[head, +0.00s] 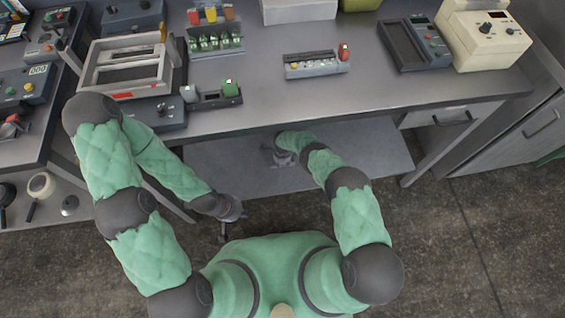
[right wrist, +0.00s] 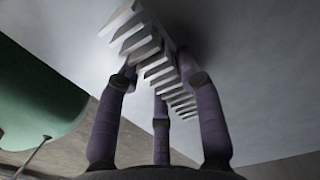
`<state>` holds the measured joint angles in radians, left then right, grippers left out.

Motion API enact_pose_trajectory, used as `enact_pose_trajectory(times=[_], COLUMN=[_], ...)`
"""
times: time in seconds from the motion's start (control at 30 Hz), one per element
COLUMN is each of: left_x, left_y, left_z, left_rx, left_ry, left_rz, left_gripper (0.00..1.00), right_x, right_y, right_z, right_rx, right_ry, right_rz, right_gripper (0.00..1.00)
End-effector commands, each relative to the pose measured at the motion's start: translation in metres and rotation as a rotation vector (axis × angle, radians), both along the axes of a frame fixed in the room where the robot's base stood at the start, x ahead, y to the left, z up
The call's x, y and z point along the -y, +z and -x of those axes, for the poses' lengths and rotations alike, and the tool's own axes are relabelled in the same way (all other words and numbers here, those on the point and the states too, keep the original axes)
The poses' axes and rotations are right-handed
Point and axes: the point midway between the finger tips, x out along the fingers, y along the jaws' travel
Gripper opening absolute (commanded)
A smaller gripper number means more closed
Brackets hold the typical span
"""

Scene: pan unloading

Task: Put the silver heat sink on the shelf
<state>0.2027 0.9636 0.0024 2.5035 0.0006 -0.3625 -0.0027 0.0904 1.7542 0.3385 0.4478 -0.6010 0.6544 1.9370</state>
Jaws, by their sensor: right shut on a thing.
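The silver heat sink (right wrist: 150,50), a finned light-grey block, is between the fingers of my right gripper (right wrist: 160,85) in the right wrist view. The gripper is shut on it, with a pale flat surface behind it. In the head view, my right gripper (head: 277,157) reaches under the table's front edge, over the grey lower shelf (head: 355,165). The heat sink is too small and covered to make out clearly there. I cannot tell whether it touches the shelf. My left gripper (head: 232,217) hangs in front of the table, its fingers apart and empty.
The tabletop (head: 260,105) above the shelf holds a grey rack (head: 125,68), a small tray of parts (head: 317,65) and a cream device (head: 485,35). A drawer (head: 450,115) is at the right. The lower shelf's right part is clear.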

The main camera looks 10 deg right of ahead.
Motion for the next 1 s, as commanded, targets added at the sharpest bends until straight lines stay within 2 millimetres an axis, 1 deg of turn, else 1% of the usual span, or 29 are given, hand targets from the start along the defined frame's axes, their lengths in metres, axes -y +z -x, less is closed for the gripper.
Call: enact_pose_trajectory(times=[0.27, 0.3, 0.37, 0.77, 1.0], left_x=[0.000, 0.000, 0.000, 0.000, 0.000], left_y=[0.000, 0.000, 0.000, 0.000, 0.000], left_z=[0.000, 0.000, 0.000, 0.000, 0.000], left_rx=[0.000, 0.000, 0.000, 0.000, 0.000], left_ry=[0.000, 0.000, 0.000, 0.000, 0.000], left_rz=[0.000, 0.000, 0.000, 0.000, 0.000], left_gripper=[0.00, 0.00, 0.00, 0.00, 0.00], right_x=[0.000, 0.000, 0.000, 0.000, 0.000], right_y=[-0.004, -0.005, -0.005, -0.003, 0.010], right_z=[0.000, 0.000, 0.000, 0.000, -0.001], right_rx=[0.000, -0.001, -0.001, 0.000, 0.000], right_ry=[-0.001, -0.001, -0.001, -0.001, -0.001], right_rz=[0.000, 0.000, 0.000, 0.000, 0.000], right_gripper=[0.00, 0.45, 0.61, 0.61, 0.61])
